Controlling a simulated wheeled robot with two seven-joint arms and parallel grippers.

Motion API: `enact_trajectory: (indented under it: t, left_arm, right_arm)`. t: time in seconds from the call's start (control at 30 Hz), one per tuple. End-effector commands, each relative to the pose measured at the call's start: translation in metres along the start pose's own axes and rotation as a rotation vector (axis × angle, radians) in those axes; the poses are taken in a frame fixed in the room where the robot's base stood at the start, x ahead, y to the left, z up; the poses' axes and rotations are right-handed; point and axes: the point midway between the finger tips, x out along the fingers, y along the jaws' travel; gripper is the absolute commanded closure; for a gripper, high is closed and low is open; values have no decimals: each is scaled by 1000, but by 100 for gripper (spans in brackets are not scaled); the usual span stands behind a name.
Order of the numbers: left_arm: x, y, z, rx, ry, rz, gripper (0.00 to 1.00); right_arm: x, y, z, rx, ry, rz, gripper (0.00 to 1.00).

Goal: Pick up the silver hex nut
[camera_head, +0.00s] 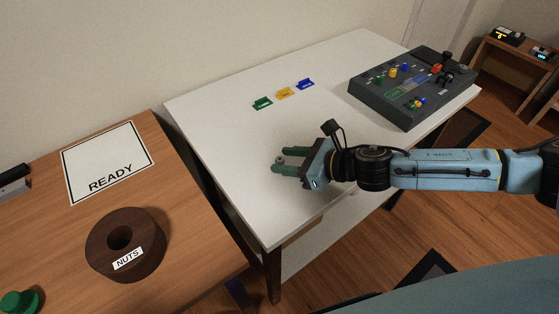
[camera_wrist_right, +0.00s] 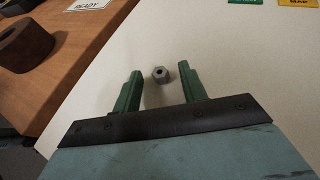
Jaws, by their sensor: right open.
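The silver hex nut (camera_wrist_right: 161,74) lies on the white table (camera_wrist_right: 215,35). In the right wrist view it sits at the mouth of my right gripper (camera_wrist_right: 155,78), between the two green fingertips and closer to the right one. A gap shows between the nut and the left finger; I cannot tell whether the right finger touches it. In the head view the nut (camera_head: 279,160) is small beside the fingertips of my right gripper (camera_head: 277,159), which is open. My left gripper is not in view.
A wooden table (camera_head: 60,235) at left holds a dark round "NUTS" holder (camera_head: 100,247), a "READY" sheet (camera_head: 107,160) and a green knob (camera_head: 20,301). Green (camera_head: 262,103), yellow (camera_head: 285,93) and blue (camera_head: 306,84) tags and a control panel (camera_head: 405,100) stand farther back on the white table.

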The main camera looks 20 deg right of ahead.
Motion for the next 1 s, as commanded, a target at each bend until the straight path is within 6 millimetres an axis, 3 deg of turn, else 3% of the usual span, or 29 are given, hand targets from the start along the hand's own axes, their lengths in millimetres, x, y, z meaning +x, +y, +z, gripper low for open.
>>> enact_trajectory:
  t: [0.2,0.53,0.83,1.0]
  left_arm:
    - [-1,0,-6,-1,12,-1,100]
    - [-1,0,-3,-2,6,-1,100]
    - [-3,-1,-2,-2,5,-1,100]
    - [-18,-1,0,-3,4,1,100]
  right_arm:
    - [1,0,0,0,1,0,58]
    - [0,0,0,1,1,0,100]
    - [-1,0,4,0,0,0,100]
    - [-12,-1,29,-2,-2,0,100]
